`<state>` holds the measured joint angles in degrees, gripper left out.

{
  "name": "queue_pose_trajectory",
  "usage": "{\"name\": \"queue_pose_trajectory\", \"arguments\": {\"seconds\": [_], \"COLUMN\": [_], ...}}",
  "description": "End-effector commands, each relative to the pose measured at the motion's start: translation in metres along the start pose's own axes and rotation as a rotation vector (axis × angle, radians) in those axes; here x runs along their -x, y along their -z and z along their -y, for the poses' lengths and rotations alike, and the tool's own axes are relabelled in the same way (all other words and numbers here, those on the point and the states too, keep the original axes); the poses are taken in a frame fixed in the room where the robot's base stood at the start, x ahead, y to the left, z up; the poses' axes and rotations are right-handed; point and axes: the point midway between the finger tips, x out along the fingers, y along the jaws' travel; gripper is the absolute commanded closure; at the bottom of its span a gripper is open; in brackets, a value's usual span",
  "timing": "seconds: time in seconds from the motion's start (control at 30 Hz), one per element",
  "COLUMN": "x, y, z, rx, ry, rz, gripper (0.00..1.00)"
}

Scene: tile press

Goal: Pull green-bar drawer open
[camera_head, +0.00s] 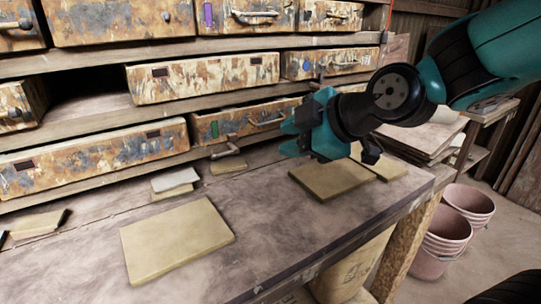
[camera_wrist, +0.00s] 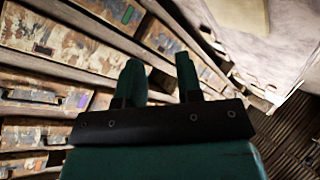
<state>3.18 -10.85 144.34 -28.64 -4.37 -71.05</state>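The green-bar drawer (camera_head: 233,124) has a rusty, paint-worn front with a small green bar at its left and a curved metal handle (camera_head: 268,119) at its right. It sits in the lower row of the rack and looks about flush with its neighbour. Its green bar (camera_wrist: 128,14) also shows at the top of the wrist view. My teal gripper (camera_head: 287,136) is in front of the drawer's right end, above the bench, pointing left. In the wrist view its two fingers (camera_wrist: 160,65) are apart with nothing between them. The gripper hides part of the drawer's right end.
The bench (camera_head: 265,215) carries a large tan tile (camera_head: 175,238), another tile (camera_head: 330,178) below my gripper, and small slabs. Pink buckets (camera_head: 468,208) stand on the floor at right.

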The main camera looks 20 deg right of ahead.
Motion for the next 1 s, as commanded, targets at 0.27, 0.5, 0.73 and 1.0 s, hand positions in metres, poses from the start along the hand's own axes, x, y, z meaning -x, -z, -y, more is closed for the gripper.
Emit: {"name": "queue_pose_trajectory", "arguments": {"seconds": [0.27,0.5,0.73,1.0], "x": [-0.028,-0.024,-0.034,-0.044], "y": [-0.082,-0.087,-0.082,-0.084], "z": [-0.04,-0.056,-0.065,-0.069], "rx": [0.501,0.598,0.601,0.591], "ry": [-0.412,-0.472,-0.465,-0.466], "rz": [0.116,0.157,0.14,0.154], "gripper": [0.67,0.67,0.67,0.67]}}
